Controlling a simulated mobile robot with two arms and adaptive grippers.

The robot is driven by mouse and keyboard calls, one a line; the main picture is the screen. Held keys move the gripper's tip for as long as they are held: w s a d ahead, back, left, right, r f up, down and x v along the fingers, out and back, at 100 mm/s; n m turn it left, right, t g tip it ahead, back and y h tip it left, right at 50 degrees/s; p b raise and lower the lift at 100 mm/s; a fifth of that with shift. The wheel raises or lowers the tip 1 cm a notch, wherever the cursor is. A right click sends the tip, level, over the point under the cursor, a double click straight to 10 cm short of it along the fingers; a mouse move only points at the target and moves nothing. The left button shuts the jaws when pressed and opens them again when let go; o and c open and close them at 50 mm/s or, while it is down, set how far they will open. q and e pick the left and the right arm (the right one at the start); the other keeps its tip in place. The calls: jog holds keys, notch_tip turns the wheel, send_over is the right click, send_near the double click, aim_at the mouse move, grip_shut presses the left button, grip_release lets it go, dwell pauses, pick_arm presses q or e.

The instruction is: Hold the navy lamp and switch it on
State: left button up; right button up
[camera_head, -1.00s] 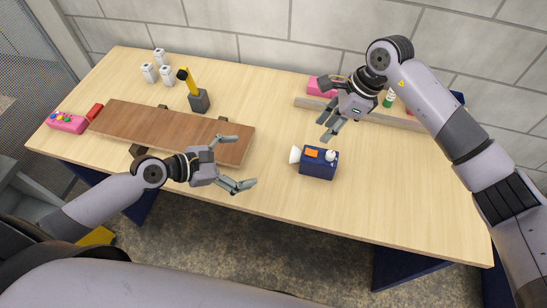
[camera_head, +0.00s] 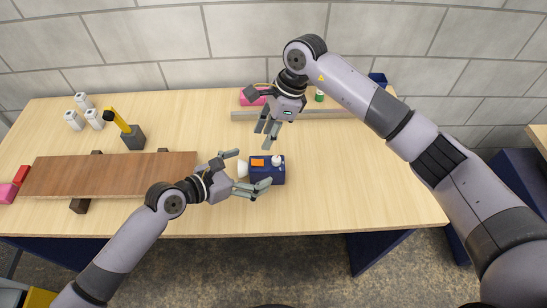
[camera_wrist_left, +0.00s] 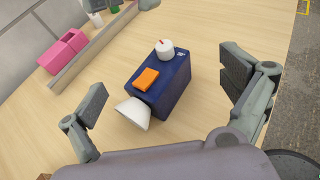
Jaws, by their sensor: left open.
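The navy lamp (camera_head: 268,174) is a dark blue box standing on the table, with a white cone at its left end. On its top are an orange block (camera_head: 257,162) and a white knob (camera_head: 277,160). In the left wrist view the lamp (camera_wrist_left: 165,90) sits between the open fingers, apart from both, with its cone toward the wrist. My left gripper (camera_head: 250,170) is open around the lamp's cone end. My right gripper (camera_head: 268,132) hangs above and behind the lamp, its fingers apart and empty.
A brown board (camera_head: 110,175) lies on dark supports to the left. A yellow-armed tool on a dark block (camera_head: 133,138) and white bottles (camera_head: 83,101) stand behind it. A wooden rail (camera_head: 340,114) and pink box (camera_head: 247,97) are at the back. The table's right side is clear.

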aim_at(272, 160)
pick_arm(q)
jog(key=x, duration=0.9)
jog(key=shift+a, duration=0.1)
jog(key=shift+s, duration=0.1)
jog(key=c, duration=1.9)
